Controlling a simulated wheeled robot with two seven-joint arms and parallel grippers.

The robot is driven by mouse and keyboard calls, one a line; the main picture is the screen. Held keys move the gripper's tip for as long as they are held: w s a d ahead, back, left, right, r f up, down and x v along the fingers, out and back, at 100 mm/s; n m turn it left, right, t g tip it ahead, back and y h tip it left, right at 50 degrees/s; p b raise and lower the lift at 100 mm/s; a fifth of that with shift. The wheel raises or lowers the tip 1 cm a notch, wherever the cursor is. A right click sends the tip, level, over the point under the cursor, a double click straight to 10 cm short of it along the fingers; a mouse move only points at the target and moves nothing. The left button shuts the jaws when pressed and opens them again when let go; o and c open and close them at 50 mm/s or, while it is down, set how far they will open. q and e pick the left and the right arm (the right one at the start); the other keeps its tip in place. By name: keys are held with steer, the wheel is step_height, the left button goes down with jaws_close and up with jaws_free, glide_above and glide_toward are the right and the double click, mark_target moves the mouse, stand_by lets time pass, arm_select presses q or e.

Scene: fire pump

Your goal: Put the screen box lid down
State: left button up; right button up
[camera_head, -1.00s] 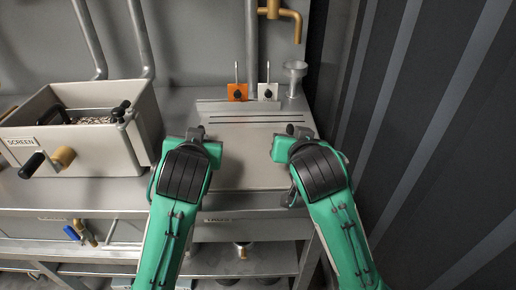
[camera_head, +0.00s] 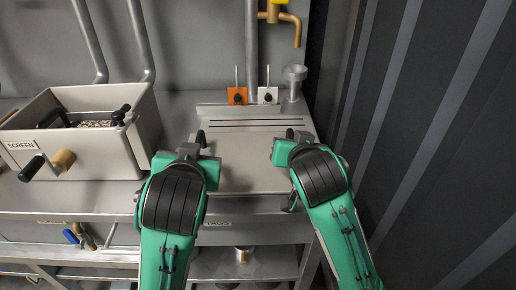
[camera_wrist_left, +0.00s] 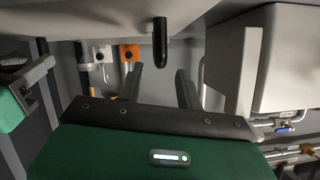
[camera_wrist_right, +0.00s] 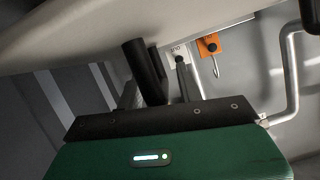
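A flat grey plate (camera_head: 245,172), apparently the lid, lies on the counter's right part with an upright black handle at each side. The left handle (camera_head: 201,138) also shows in the left wrist view (camera_wrist_left: 160,42). My left gripper (camera_wrist_left: 160,78) is open and empty, just short of it. The right handle (camera_head: 291,134) shows close to one finger of my right gripper (camera_wrist_right: 158,78). That gripper looks open; contact is unclear.
An orange tag (camera_head: 237,96), a white tag (camera_head: 268,96) and a metal funnel cup (camera_head: 294,80) stand behind the plate. A brass pipe (camera_head: 297,28) hangs above. A dark ribbed wall (camera_head: 425,130) closes the right side.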

arm_select(q)
steer(key=shift+s+r, duration=0.1)
steer(key=shift+s, duration=0.1)
arm_select(e)
steer(key=shift+s+r, duration=0.1)
steer(key=shift+s, duration=0.15)
steer(key=v, duration=0.7)
arm_select(q)
steer(key=shift+r, duration=0.1)
arm_select(e)
steer(key=shift+r, duration=0.1)
